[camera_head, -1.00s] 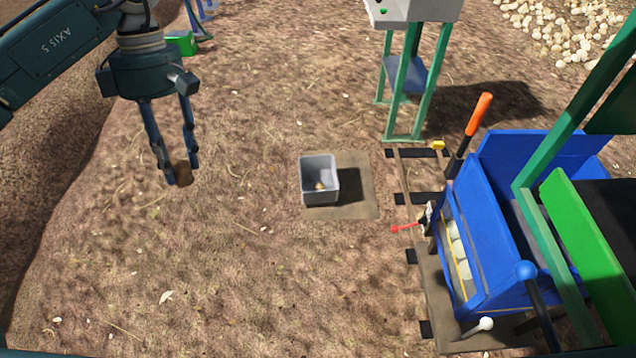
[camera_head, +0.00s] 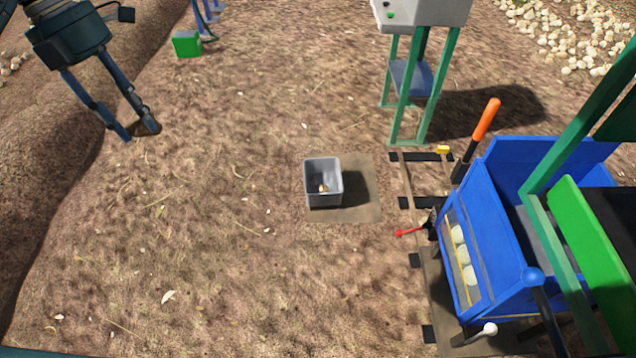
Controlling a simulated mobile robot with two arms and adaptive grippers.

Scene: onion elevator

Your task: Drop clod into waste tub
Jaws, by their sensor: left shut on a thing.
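My left gripper (camera_head: 139,132) is at the upper left, pointing down and to the right. It is shut on a brown clod (camera_head: 148,127), held at its fingertips and partly hidden by them. The waste tub (camera_head: 323,196) is a small grey open-topped box near the middle of the view, well to the right of and below my gripper in the picture. A small pale tan thing lies inside the tub. My right gripper is not in view.
The tub stands on a flat brown mat (camera_head: 362,205). To the right are a blue machine (camera_head: 500,240) with levers and a green chute (camera_head: 590,245). A grey panel on green legs (camera_head: 417,90) stands at the back. Bare soil lies between gripper and tub.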

